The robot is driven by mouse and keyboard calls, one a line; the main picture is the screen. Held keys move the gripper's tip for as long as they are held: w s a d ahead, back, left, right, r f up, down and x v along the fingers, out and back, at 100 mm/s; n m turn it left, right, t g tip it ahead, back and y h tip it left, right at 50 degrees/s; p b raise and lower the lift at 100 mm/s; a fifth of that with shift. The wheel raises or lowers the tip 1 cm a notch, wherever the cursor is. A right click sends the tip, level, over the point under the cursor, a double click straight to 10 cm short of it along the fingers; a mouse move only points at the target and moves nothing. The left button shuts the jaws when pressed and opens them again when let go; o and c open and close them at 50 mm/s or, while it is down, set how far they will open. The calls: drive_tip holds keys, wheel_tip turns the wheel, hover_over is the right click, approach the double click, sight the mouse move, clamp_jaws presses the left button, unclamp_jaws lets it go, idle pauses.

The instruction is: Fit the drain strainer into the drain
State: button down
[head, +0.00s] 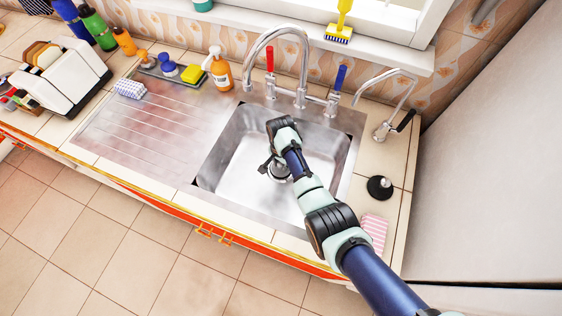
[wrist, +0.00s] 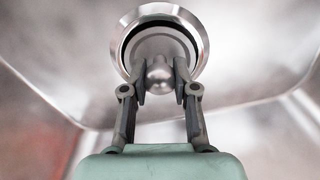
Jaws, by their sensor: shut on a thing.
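The drain strainer (wrist: 160,48) is a round metal piece with a ball knob (wrist: 159,76). My gripper (wrist: 160,82) is shut on the knob, with one finger on each side. The strainer lies within the outline of the silver drain ring (wrist: 194,25) in the wrist view, with a dark gap showing along the upper left. I cannot tell whether it is seated or just above. In the head view my gripper (head: 271,167) reaches down into the sink over the drain (head: 280,174), and the strainer is mostly hidden.
The steel sink (head: 235,150) has walls around my gripper. A tall faucet (head: 285,33) with red and blue handles stands behind it, and a smaller tap (head: 385,128) to the right. A black round object (head: 380,187) and a striped cloth (head: 374,232) lie right.

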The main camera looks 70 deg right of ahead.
drive_tip(key=c, duration=0.8)
unclamp_jaws()
wheel_tip(320, 180, up, 12)
drive_tip(key=shift+r, duration=0.1)
